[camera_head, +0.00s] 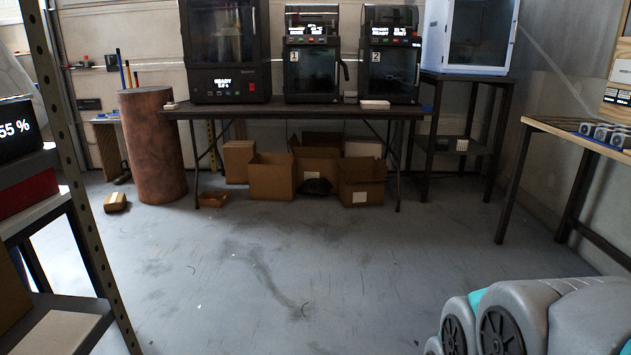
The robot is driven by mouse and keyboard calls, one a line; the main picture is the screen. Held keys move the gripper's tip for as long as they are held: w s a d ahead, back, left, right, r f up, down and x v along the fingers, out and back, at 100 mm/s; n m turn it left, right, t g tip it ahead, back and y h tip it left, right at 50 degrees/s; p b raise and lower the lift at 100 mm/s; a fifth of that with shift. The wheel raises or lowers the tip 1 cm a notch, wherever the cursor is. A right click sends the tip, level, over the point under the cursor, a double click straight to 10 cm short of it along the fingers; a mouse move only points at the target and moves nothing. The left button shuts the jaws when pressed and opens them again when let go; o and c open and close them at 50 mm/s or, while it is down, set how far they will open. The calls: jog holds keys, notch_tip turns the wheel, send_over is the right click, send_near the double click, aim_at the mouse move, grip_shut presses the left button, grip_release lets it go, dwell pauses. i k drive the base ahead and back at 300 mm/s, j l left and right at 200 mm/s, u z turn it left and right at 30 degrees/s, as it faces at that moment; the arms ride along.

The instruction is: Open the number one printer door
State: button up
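The number one printer (311,55) stands on the dark table against the back wall, in the upper middle of the head view. It is black, with a lit display at its top and a small "1" label on its door. Part of my arm shows as grey and teal links at the lower right. My gripper is not in view, and the printers are well across the room.
A larger black printer (224,55) is left of number one. Cardboard boxes (271,178) sit under the table (300,112). A brown drum (152,145) stands left. A shelf rack (75,180) and a wooden-topped table (575,138) flank the clear grey floor (260,270).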

aim_at(310, 72)
jog(key=i+j+u, duration=0.1)
jog(key=i+u, duration=0.35)
jog(key=i, duration=1.7)
